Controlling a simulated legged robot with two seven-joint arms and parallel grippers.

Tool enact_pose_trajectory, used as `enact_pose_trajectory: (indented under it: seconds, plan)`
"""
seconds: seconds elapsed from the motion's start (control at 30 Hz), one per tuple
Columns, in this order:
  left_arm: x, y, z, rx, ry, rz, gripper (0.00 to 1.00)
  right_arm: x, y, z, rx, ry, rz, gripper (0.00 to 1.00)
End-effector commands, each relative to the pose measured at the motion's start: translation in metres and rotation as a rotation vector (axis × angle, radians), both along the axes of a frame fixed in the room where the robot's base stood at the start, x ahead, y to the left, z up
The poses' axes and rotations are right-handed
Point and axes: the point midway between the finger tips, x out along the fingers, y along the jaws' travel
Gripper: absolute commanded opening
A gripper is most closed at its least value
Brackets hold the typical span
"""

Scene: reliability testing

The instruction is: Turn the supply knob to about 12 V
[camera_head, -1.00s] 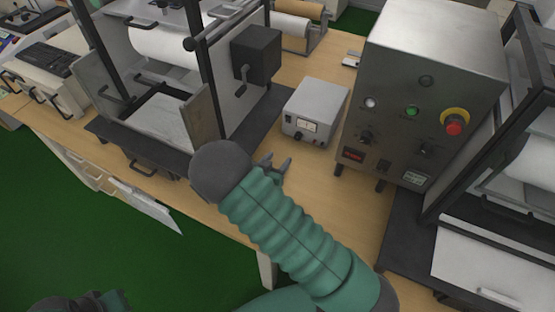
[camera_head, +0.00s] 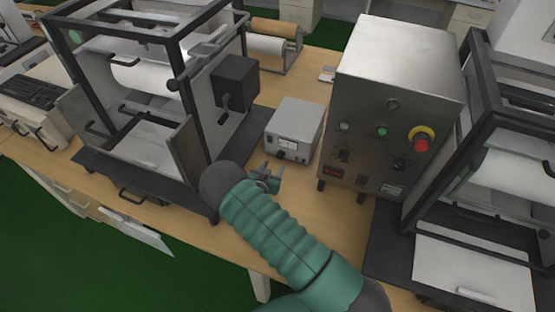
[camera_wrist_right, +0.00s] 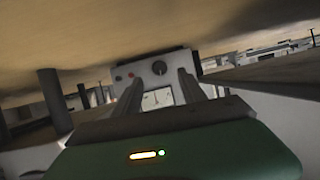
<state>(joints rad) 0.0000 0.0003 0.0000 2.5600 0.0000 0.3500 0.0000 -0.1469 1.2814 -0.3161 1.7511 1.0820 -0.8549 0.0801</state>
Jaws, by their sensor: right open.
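The supply is a small light-grey box (camera_head: 297,118) on the wooden bench, with a meter (camera_head: 288,143) on its front face. My right gripper (camera_head: 272,168) is open and empty just in front of that face, apart from it as far as I can tell. In the right wrist view the supply front appears upside down between and beyond the open fingers (camera_wrist_right: 160,85). There the dark round knob (camera_wrist_right: 159,67) shows between the fingertips, with the white meter (camera_wrist_right: 157,98) below it. The knob's pointer is too small to read. My left gripper is out of view.
A tall metal control cabinet (camera_head: 400,60) with a red emergency button (camera_head: 421,145) stands close right of the supply. A framed roller machine (camera_head: 190,150) stands close on the left. Bare bench (camera_head: 335,215) lies in front of the cabinet.

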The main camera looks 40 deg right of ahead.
Motion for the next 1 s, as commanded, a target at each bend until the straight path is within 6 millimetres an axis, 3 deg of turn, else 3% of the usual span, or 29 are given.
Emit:
enact_pose_trajectory:
  seconds: [0.1, 0.3, 0.63, 1.0]
  plan:
    - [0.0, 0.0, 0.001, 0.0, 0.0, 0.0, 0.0, 0.014, -0.025, -0.011, -0.001, -0.002, 0.0, 0.49]
    - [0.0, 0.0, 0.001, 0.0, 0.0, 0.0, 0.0, 0.03, -0.05, -0.024, -0.001, -0.001, 0.0, 0.49]
    - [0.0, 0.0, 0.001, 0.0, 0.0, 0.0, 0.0, 0.033, -0.055, -0.026, 0.0, 0.0, 0.001, 0.49]
    - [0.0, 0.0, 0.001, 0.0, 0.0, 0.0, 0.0, 0.034, -0.055, -0.026, 0.0, 0.0, 0.002, 0.02]
